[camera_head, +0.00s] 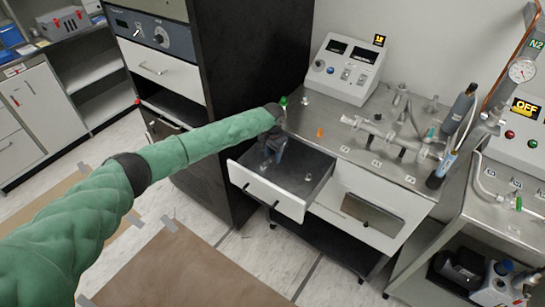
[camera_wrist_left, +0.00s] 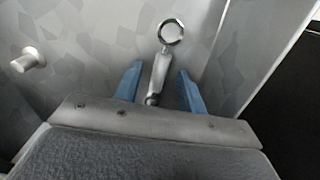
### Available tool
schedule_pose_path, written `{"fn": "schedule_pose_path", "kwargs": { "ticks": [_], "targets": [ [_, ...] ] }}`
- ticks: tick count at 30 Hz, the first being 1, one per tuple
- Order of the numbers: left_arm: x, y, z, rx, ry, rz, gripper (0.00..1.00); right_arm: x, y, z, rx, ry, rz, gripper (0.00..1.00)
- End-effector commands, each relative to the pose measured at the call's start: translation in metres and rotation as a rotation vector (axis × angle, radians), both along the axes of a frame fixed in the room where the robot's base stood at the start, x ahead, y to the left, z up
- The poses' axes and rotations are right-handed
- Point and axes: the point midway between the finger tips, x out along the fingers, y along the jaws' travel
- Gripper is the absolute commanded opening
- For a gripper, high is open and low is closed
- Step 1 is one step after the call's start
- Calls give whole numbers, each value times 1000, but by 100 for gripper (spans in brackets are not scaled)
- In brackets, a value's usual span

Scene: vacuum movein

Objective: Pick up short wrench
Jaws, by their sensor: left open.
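The short wrench (camera_wrist_left: 160,70) shows in the left wrist view, with its ring end up and its other end near the gripper's base. It lies on a grey metal surface, which appears to be the floor of the open drawer (camera_head: 283,205). My left gripper (camera_wrist_left: 160,88) is open, with one blue finger on each side of the wrench shaft and a gap on both sides. In the head view my left gripper (camera_head: 273,150) reaches down into the drawer. The wrench is hidden or too small to make out there. My right gripper is in neither view.
A small metal knob-like piece (camera_wrist_left: 28,60) lies left of the wrench. A steel bench (camera_head: 335,135) with valves and a control box (camera_head: 345,70) stands above the drawer. A tall black cabinet (camera_head: 245,80) is close on the left. The drawer walls surround the gripper.

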Motion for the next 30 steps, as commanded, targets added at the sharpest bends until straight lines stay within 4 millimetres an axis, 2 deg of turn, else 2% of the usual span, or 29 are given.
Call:
{"fn": "schedule_pose_path", "kwargs": {
  "ticks": [9, 15, 26, 30],
  "targets": [
    [0, 0, -3, 0, 0, 0, 41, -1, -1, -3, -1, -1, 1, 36],
    [0, 0, -3, 0, 0, 0, 1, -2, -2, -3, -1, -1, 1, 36],
    [0, 0, -1, -1, -1, 0, 0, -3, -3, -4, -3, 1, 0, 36],
    [1, -1, 7, -3, -2, 0, 0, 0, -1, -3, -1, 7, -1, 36]
  ]
}}
